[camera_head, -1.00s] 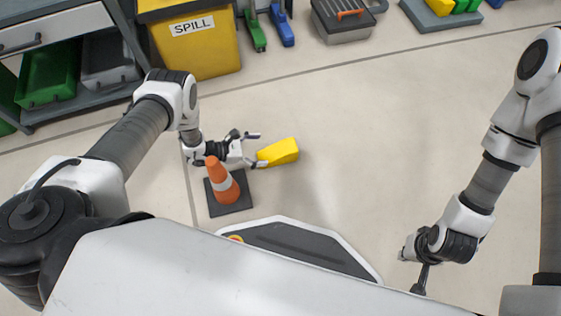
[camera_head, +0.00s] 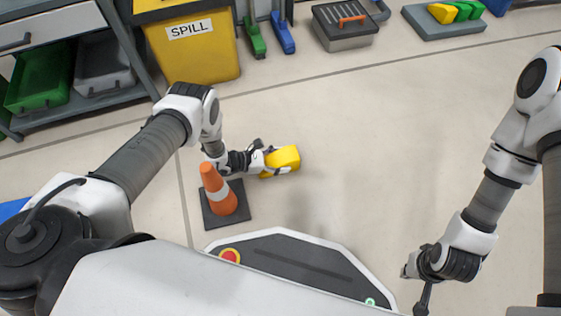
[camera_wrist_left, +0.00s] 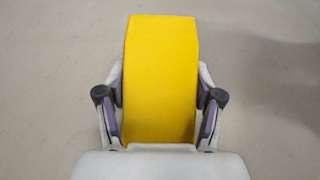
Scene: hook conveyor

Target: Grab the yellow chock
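The yellow chock (camera_head: 283,160) lies on the floor just beyond the orange cone. My left gripper (camera_head: 280,162) is around it, one finger on each side. In the left wrist view the chock (camera_wrist_left: 161,75) stretches away between the fingers of my left gripper (camera_wrist_left: 160,112), and both finger pads appear to touch its sides. The chock's near end is hidden by the gripper. My right gripper (camera_head: 424,298) hangs at the lower right, far from the chock, and its fingers are too unclear to read.
An orange cone (camera_head: 217,192) on a dark base stands close to my left gripper. A yellow SPILL bin (camera_head: 195,50), a grey toolbox (camera_head: 343,32) and a grey tray (camera_head: 440,28) with yellow and green blocks stand at the back. The floor to the right is clear.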

